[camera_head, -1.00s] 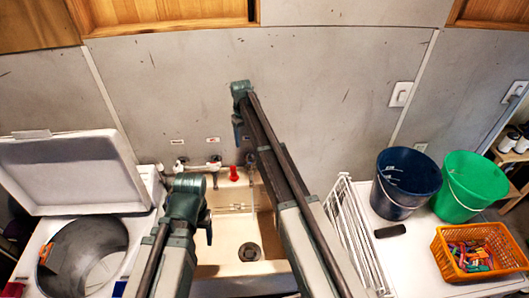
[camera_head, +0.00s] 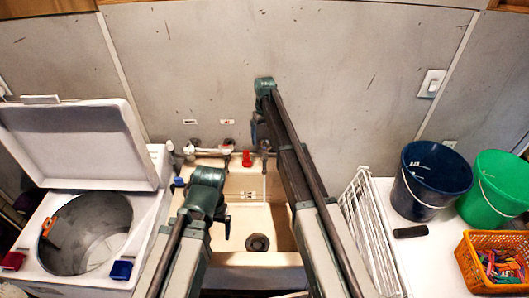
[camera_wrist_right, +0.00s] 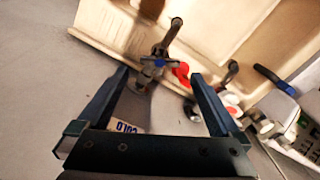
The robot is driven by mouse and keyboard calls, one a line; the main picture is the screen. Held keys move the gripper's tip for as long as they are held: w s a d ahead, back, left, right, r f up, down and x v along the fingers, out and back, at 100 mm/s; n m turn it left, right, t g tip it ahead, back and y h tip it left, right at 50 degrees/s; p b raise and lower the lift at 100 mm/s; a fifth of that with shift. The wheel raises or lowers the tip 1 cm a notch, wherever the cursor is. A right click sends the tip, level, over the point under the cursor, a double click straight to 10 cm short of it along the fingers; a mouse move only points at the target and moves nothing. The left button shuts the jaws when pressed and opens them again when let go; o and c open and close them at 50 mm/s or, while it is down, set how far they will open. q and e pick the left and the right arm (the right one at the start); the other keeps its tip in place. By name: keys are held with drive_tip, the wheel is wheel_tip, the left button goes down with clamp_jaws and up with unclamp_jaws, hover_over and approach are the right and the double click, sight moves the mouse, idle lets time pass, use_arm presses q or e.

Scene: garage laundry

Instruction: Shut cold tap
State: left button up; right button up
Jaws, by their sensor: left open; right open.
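The cold tap (camera_wrist_right: 160,64), with a blue handle and a metal spout, stands between the open fingers of my right gripper (camera_wrist_right: 160,76), near their tips, in the right wrist view. No grip on it is visible. An upside-down COLD label (camera_wrist_right: 127,127) shows on the wall. In the head view my right gripper (camera_head: 256,132) hangs in front of the wall by the tap (camera_head: 265,148), whose handle is mostly hidden. A thin pale line below the spout may be water. My left gripper (camera_head: 222,225) is open and empty over the sink's left side.
The red tap (camera_head: 246,158) is close left of the cold tap. The sink (camera_head: 231,190) lies below. A washer with raised lid (camera_head: 80,150) is left. A white rack (camera_head: 368,235), blue bucket (camera_head: 420,185), green bucket (camera_head: 495,190) and orange basket (camera_head: 480,270) are right.

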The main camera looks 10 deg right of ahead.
sight(264, 148)
wheel_tip(264, 148, down, 5)
drive_tip(key=b, duration=0.4)
drive_tip(key=shift+f, duration=0.1)
drive_tip(key=c, duration=1.2)
drive_tip(key=shift+o, duration=0.2)
drive_tip(key=m, duration=0.5)
drive_tip(key=shift+m, duration=0.4)
drive_tip(key=o, duration=1.2)
drive_tip(key=shift+c, duration=0.2)
drive_tip(key=shift+r, duration=0.2)
